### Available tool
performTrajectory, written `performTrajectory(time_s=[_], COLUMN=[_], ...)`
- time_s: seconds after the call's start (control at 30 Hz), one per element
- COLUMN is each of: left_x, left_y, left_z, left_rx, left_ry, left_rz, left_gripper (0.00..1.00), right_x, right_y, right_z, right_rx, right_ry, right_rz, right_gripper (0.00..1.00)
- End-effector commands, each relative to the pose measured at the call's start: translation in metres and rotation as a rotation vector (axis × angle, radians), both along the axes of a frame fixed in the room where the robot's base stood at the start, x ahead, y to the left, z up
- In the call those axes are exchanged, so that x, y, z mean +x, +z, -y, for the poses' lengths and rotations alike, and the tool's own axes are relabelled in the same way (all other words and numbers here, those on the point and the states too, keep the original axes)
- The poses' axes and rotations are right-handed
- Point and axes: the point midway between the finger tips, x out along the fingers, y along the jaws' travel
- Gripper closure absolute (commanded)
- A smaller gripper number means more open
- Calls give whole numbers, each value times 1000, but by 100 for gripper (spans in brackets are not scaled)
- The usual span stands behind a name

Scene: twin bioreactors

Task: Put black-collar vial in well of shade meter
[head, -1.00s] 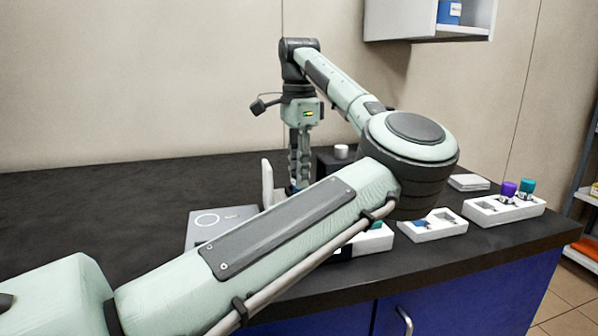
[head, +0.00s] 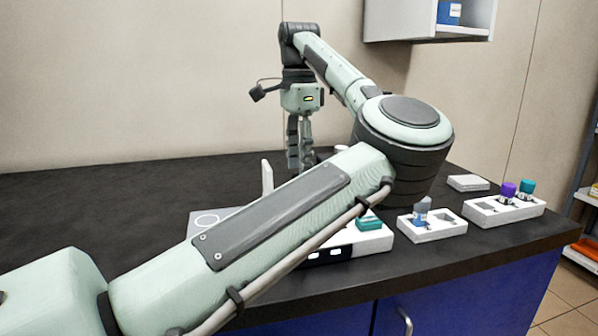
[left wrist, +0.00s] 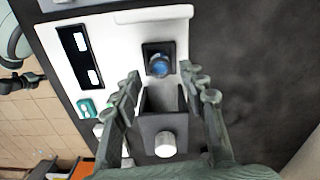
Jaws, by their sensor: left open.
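My left gripper (head: 300,166) points down over the back of the black bench, its fingers apart and empty. In the left wrist view its open fingers (left wrist: 160,82) reach toward a blue vial (left wrist: 160,66). That vial stands in the dark square well of the white shade meter (left wrist: 113,48), apart from the fingers; its collar colour is too small to tell. In the head view my forearm hides the well and much of the meter (head: 375,241), though its lit display shows. My right gripper is not in view.
A dark box with a white knob (left wrist: 165,144) lies between the fingers in the wrist view. A small white holder (head: 436,230) carries a grey-topped vial (head: 421,212). Another holder (head: 480,214) has purple-capped (head: 507,190) and teal-capped (head: 527,188) vials. The bench's left side is clear.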

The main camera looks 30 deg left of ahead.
Motion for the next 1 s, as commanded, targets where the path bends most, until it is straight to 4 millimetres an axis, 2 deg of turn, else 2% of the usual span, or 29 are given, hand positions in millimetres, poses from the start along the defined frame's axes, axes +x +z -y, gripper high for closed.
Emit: performTrajectory(time_s=[0.03, 0.2, 0.33, 0.4, 0.6, 1.0], left_x=[0, 0, 0, 0, 0, 0], left_y=[14, 52, 76, 84, 94, 93], left_z=[-1, -1, 0, 0, 0, 0], left_rx=[1, 1, 0, -1, 0, 1], left_ry=[0, 0, -1, 0, 0, 0], left_rz=[3, 3, 1, 1, 0, -1], left_gripper=[58, 58, 58, 58, 58, 58], right_x=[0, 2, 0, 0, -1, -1], right_y=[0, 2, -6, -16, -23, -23], right_z=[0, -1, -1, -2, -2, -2], right_rx=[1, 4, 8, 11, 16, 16], right_ry=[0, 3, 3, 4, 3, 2], right_rz=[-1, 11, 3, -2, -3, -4], right_gripper=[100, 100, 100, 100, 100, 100])
